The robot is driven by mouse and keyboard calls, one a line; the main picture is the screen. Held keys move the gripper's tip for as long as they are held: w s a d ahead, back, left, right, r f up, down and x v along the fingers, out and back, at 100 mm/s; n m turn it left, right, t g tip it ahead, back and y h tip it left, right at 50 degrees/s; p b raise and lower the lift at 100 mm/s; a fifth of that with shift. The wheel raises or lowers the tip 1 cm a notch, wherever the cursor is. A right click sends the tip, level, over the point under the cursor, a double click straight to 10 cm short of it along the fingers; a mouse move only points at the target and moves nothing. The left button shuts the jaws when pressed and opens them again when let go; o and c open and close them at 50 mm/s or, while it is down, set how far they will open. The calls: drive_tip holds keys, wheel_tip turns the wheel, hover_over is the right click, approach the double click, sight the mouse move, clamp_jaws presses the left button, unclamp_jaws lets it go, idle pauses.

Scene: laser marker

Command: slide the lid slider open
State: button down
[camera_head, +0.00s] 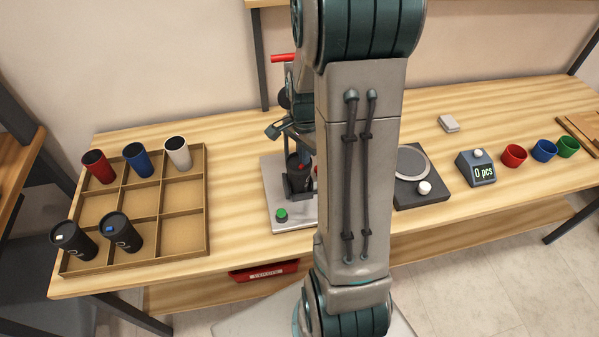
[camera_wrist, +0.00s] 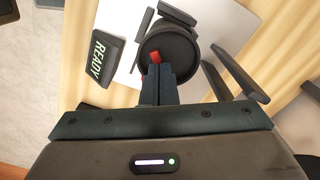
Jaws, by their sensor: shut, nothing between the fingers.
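A dark tumbler stands in the fixture of the marking station in the head view, partly hidden by my arm. In the wrist view its round black lid (camera_wrist: 180,45) faces the camera, with the small red lid slider (camera_wrist: 155,57) on it. My gripper (camera_wrist: 158,69) is shut and empty, its fingertips over the lid right at the red slider. I cannot tell whether they touch it. My gripper is not clearly visible in the head view, where my arm blocks the middle.
Dark fixture jaws (camera_wrist: 177,14) surround the lid, with a READY display (camera_wrist: 101,56) beside it. A divided tray (camera_head: 205,210) holding several cups is at left. A dark scale (camera_head: 425,192), a counter (camera_head: 476,168) and coloured cups stand at right.

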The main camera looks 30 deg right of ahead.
drive_tip(key=shift+w+d+r, duration=0.1)
drive_tip(key=shift+w+d, duration=0.05)
drive_tip(key=shift+d, duration=0.05)
idle(0.6)
wheel_tip(320, 180, up, 7)
drive_tip(key=p, duration=0.5)
idle(0.5)
idle(0.5)
drive_tip(key=s+a+r+n+t, duration=0.3)
drive_tip(key=s+a+r+n, duration=1)
drive_tip(key=r+n, duration=0.1)
drive_tip(key=shift+s+a+n+t, duration=0.3)
drive_tip(key=shift+n+t, duration=0.1)
drive_tip(key=shift+n, duration=0.3)
drive_tip(key=shift+w+f, duration=0.1)
drive_tip(key=shift+w, duration=0.05)
